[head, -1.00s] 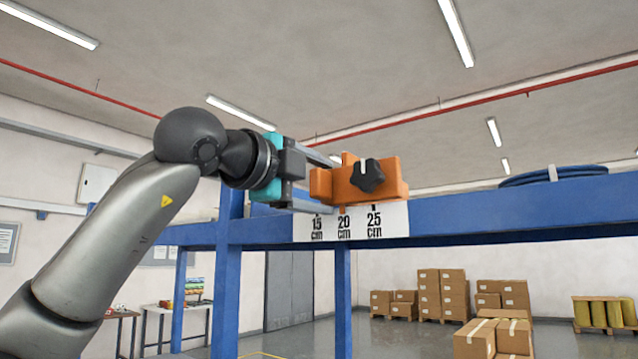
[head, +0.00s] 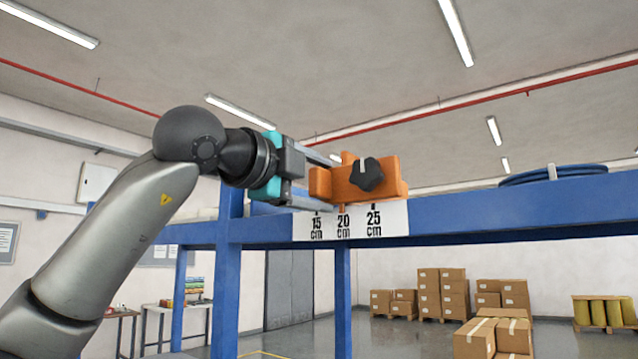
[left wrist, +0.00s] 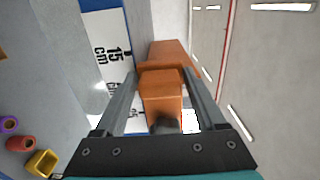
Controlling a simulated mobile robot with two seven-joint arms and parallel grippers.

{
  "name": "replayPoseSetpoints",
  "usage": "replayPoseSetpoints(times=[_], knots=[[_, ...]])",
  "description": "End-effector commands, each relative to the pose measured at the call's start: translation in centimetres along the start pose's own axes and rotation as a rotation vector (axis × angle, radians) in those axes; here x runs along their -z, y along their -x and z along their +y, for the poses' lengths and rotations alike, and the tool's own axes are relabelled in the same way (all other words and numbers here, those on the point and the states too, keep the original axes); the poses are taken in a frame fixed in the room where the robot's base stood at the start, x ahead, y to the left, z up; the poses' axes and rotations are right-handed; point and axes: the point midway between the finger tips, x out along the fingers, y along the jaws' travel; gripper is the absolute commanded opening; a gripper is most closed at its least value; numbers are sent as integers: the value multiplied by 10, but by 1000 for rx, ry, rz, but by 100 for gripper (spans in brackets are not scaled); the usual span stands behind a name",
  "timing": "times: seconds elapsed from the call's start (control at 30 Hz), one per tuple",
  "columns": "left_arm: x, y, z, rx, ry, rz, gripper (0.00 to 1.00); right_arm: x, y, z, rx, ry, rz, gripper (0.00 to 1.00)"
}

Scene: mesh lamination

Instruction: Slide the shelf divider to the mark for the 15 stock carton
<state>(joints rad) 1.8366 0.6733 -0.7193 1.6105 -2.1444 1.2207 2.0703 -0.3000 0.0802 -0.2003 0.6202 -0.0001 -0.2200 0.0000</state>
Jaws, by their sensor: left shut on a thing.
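The orange shelf divider (head: 335,185) sits on the blue shelf beam (head: 480,212) in the head view, with a black star knob (head: 367,175) on its front. A white label (head: 399,222) on the beam below it carries marks for 15, 20 and 25 cm. The divider's small orange pointer (head: 342,209) stands at the 20 mark, right of the 15 mark (head: 317,224). My left gripper (head: 313,183) reaches in from the left and is shut on the divider. In the left wrist view its fingers lie either side of the orange block (left wrist: 160,95). My right gripper is not in view.
A coiled blue hose (head: 553,175) lies on the shelf to the right. Blue uprights (head: 228,290) stand below the beam. Stacked cartons (head: 442,292) are on the floor far behind. The beam is clear on both sides of the divider.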

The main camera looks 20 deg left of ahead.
Motion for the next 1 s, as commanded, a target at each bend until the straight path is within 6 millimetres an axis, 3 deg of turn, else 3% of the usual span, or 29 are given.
replayPoseSetpoints(times=[0.3, 0.63, 0.67, 0.8, 1.0], knots=[[-49, 0, 1, -3, 2, -4, 0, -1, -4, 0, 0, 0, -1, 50], [-56, 0, 0, -2, -2, -7, 0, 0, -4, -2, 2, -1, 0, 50], [-56, 0, 0, -2, -2, -8, 73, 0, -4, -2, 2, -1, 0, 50], [-55, 0, 0, -1, -1, -6, 88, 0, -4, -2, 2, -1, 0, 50], [-54, 0, 0, 0, -1, -3, 88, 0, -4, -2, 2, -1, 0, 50]])
